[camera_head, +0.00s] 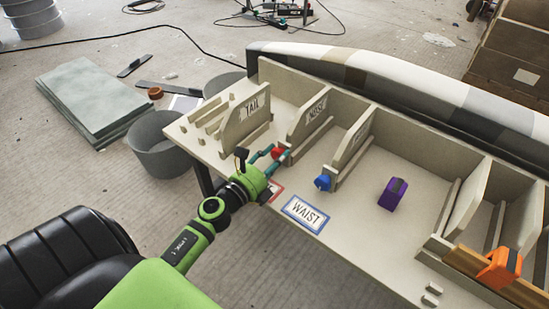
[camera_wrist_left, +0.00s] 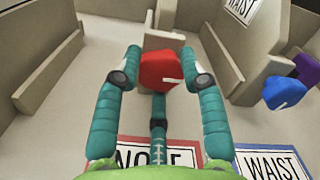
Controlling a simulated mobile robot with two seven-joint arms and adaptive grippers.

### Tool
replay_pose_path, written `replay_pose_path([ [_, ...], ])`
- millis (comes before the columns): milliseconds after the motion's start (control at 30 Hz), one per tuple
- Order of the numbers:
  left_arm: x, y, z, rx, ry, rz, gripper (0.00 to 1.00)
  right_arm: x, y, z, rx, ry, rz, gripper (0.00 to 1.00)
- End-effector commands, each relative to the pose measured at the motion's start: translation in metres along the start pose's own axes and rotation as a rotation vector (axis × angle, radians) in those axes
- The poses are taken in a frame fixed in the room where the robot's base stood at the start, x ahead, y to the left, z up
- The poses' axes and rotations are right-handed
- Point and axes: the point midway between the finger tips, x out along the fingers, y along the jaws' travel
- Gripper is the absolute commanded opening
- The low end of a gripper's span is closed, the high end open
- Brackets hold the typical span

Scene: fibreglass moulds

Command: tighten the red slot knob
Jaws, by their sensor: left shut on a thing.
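The red slot knob (camera_head: 278,152) sits at the front end of the slot with the NOSE panel (camera_head: 317,110) on the bench. In the left wrist view the red knob (camera_wrist_left: 164,70) is between the teal fingers of my left gripper (camera_wrist_left: 161,73), with a pale mark on its face. My left gripper (camera_head: 271,157) is shut on the red knob, reaching in from the front left in the head view. A red-bordered label (camera_wrist_left: 135,155), partly hidden by the gripper, lies on the bench below it. My right gripper is in neither view.
A blue knob (camera_head: 322,183) stands to the right by the WAIST panel (camera_head: 356,134), behind a blue-bordered WAIST label (camera_head: 305,213). A purple piece (camera_head: 392,194) and an orange piece (camera_head: 499,268) are further right. The TAIL panel (camera_head: 247,116) stands on the left.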

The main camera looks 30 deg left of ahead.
Motion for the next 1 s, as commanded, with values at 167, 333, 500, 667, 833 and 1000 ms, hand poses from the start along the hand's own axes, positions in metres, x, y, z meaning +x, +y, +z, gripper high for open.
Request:
replay_pose_path([
  [167, 0.0007, -0.0047, -0.0041, 0.012, 0.009, -0.013, 0.08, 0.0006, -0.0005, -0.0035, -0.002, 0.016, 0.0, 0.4],
  [333, 0.0006, -0.0043, -0.0044, 0.012, 0.01, -0.012, 0.08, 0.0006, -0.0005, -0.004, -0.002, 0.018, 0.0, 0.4],
  [500, 0.0004, -0.004, -0.0048, 0.011, 0.01, -0.011, 0.44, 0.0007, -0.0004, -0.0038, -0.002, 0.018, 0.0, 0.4],
  [667, 0.0002, -0.0028, -0.0038, 0.012, 0.008, -0.008, 0.64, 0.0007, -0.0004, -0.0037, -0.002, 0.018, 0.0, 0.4],
  [833, 0.0, -0.0016, -0.0028, 0.013, 0.006, -0.005, 0.64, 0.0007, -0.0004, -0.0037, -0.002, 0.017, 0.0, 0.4],
  [1000, -0.0084, -0.0008, -0.0029, 0.011, 0.005, -0.002, 0.64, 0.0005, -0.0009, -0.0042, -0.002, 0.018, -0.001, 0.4],
])
